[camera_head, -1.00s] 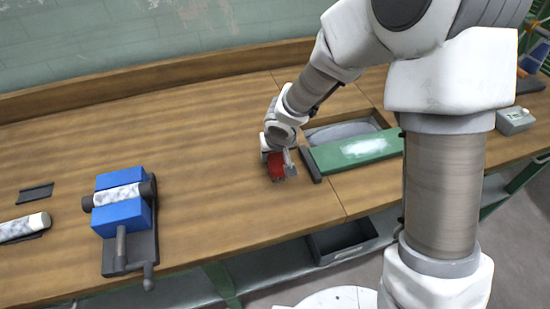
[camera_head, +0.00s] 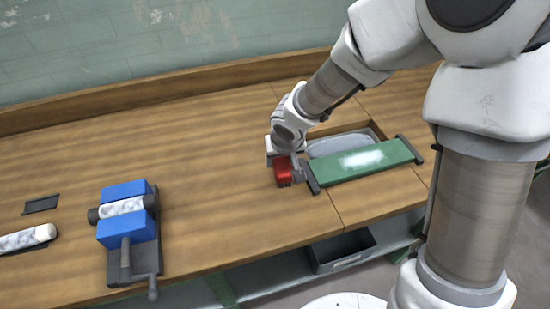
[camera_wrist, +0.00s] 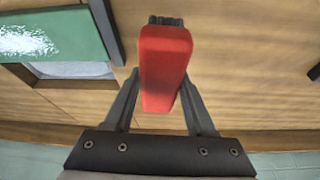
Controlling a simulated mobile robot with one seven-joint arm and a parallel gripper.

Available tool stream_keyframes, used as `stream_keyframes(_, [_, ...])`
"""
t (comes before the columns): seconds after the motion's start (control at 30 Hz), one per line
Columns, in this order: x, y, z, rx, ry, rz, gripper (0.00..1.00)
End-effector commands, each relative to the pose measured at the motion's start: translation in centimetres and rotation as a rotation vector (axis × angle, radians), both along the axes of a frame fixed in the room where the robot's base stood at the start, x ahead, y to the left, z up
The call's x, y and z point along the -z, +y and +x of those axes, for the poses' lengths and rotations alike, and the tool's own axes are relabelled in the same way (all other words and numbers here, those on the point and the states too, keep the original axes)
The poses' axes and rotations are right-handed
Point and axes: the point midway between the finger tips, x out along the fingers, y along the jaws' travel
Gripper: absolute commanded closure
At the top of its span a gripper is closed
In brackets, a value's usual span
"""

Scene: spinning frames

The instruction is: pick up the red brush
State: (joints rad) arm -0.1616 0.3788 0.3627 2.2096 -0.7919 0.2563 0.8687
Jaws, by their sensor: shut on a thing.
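The red brush (camera_head: 283,171) is at my gripper, over the wooden bench just left of the green panel. In the wrist view the red brush (camera_wrist: 163,65) is a red block with dark bristles at its far end, and it sits between the two dark fingers. My gripper (camera_wrist: 160,100) is shut on it. In the head view my gripper (camera_head: 290,158) is partly hidden by my wrist. I cannot tell whether the brush touches the bench top.
A green panel (camera_head: 350,168) with a whitish patch lies to the right, beside a recess with a grey lining (camera_head: 340,141). A blue vise (camera_head: 122,194) holding a marbled cylinder stands at left. Another marbled cylinder (camera_head: 28,238) lies farther left. The bench between (camera_head: 215,180) is clear.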

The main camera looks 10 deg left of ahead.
Motion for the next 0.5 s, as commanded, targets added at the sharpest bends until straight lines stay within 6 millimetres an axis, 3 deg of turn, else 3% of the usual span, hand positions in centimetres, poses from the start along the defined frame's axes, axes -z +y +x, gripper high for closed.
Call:
stream_keyframes(0.3, [-3.7,-3.4,-4.1,0.002,-0.003,0.001,1.0])
stream_keyframes(0.5, [-4.9,-4.9,-5.9,0.002,-0.002,0.001,1.0])
